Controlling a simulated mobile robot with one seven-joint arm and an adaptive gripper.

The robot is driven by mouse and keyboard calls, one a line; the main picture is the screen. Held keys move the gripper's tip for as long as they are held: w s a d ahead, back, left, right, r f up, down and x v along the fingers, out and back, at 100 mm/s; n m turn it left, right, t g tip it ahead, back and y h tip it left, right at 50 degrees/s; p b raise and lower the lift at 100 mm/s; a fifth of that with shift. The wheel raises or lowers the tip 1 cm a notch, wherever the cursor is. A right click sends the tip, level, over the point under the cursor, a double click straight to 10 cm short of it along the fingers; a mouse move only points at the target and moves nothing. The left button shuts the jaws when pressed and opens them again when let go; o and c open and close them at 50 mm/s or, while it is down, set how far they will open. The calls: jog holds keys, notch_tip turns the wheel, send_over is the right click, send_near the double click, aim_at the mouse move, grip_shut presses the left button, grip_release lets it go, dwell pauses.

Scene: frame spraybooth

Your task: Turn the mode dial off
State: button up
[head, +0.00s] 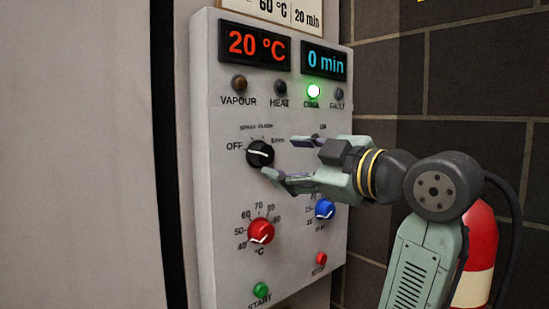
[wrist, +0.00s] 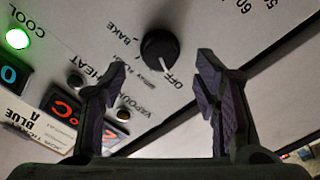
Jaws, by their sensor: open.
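The mode dial (head: 260,153) is a round black knob with a white mark on the grey control panel, with OFF printed at its left. In the wrist view the dial (wrist: 160,48) lies ahead, between and beyond the fingertips, and its white mark points roughly towards the OFF label. My gripper (head: 285,158) is open and empty, just right of the dial in the head view. One finger is above and one below the dial's level. In the wrist view the gripper (wrist: 160,70) shows both fingers apart, and neither visibly grips the dial.
A red temperature knob (head: 261,231) and a blue timer knob (head: 325,209) sit below. Green START (head: 261,290) and red STOP (head: 320,259) buttons are lower still. The COOL lamp (head: 313,91) glows green under the displays. A red cylinder (head: 480,255) stands behind my arm.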

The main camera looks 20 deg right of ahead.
jog(key=v, duration=0.6)
jog(key=shift+s, duration=0.2)
jog(key=shift+f, duration=0.1)
